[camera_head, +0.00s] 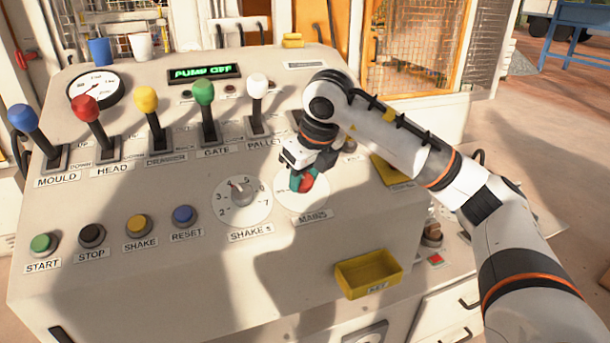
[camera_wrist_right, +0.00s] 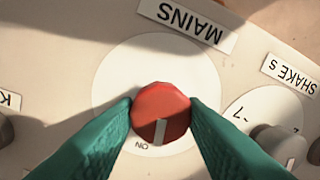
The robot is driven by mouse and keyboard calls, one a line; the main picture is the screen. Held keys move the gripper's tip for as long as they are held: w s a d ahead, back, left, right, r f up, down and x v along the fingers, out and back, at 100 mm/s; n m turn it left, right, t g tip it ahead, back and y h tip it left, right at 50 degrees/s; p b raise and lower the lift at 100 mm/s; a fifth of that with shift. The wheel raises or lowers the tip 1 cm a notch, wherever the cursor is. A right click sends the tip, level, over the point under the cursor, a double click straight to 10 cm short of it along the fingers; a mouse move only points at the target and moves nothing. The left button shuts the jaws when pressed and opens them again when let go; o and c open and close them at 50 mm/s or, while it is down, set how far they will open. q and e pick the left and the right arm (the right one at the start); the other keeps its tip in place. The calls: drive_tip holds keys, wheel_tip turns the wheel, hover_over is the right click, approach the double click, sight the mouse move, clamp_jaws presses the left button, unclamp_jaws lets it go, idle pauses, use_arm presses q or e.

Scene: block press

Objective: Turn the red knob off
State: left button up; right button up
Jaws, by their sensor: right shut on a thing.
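The red knob (camera_head: 308,184) sits on a white round dial labelled MAINS on the sloped control panel. In the right wrist view the red knob (camera_wrist_right: 160,113) has a pale pointer line aimed at the word ON. My right gripper (camera_head: 301,181) reaches down to the dial, and its teal fingers (camera_wrist_right: 161,118) are shut on both sides of the knob. Part of the knob is hidden by the gripper in the head view. My left gripper is not in view.
The SHAKE S dial (camera_head: 241,203) is just left of the MAINS dial. Several coloured levers stand along the panel behind, including a white-topped one (camera_head: 257,87). A yellow tray (camera_head: 368,273) is at the lower front. A green display (camera_head: 204,73) reads PUMP OFF.

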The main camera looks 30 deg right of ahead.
drive_tip(key=n, duration=0.8)
drive_tip(key=shift+a, duration=0.1)
drive_tip(key=n, duration=0.3)
drive_tip(key=shift+n+g+h, duration=0.3)
drive_tip(key=shift+a+n, duration=0.1)
drive_tip(key=shift+n, duration=1.7)
drive_tip(key=o, duration=1)
drive_tip(key=v, duration=1.2)
drive_tip(key=shift+a, duration=0.2)
